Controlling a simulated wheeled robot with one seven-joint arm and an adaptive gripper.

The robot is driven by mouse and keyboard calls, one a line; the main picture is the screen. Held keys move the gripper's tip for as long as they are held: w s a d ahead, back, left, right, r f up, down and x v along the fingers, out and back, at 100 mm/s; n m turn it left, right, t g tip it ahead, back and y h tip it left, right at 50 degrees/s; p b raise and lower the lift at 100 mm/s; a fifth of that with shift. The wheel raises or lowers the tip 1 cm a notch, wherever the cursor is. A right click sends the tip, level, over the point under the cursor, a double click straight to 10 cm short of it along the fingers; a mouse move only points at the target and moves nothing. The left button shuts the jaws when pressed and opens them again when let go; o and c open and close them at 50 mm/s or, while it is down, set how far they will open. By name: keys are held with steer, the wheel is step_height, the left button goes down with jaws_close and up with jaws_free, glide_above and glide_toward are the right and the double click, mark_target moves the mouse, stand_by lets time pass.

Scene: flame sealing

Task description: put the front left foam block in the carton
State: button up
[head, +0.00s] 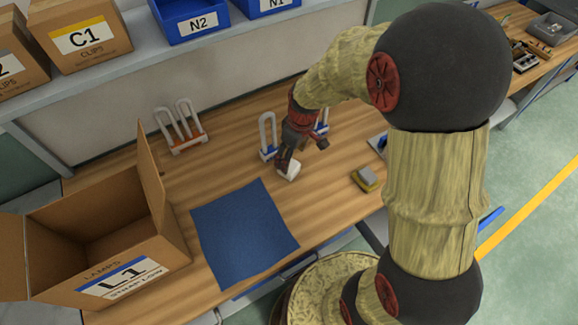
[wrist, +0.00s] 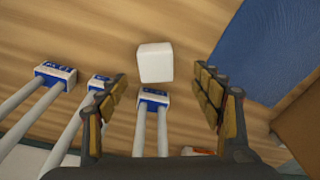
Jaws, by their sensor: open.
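A white foam block (head: 291,171) sits on the wooden table, partly hidden by my gripper in the head view. In the wrist view the block (wrist: 155,62) lies ahead of and between my open fingers, apart from both. My gripper (head: 287,160) points down at the block, and its jaws are open and empty (wrist: 162,85). The open carton (head: 165,248) labelled L1 stands at the left front with its flaps up. No other white block shows clearly.
White U-shaped tubes in blue-and-white bases (wrist: 55,73) stand close beside the block. Another pair with orange bases (head: 183,146) is at the back. A blue mat (head: 243,232) lies between block and carton. A yellow-and-grey item (head: 367,179) is to the right.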

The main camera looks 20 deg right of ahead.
steer(key=f, duration=0.2)
steer(key=w+f+b, duration=0.1)
steer(key=f, duration=0.2)
steer(key=f+b, duration=0.1)
steer(key=f, duration=0.2)
steer(key=shift+w+a, duration=0.2)
steer(key=shift+w, duration=0.2)
steer(key=shift+r, duration=0.15)
steer(key=shift+c, duration=1.1)
steer(key=c, duration=0.7)
steer(key=shift+c, duration=0.4)
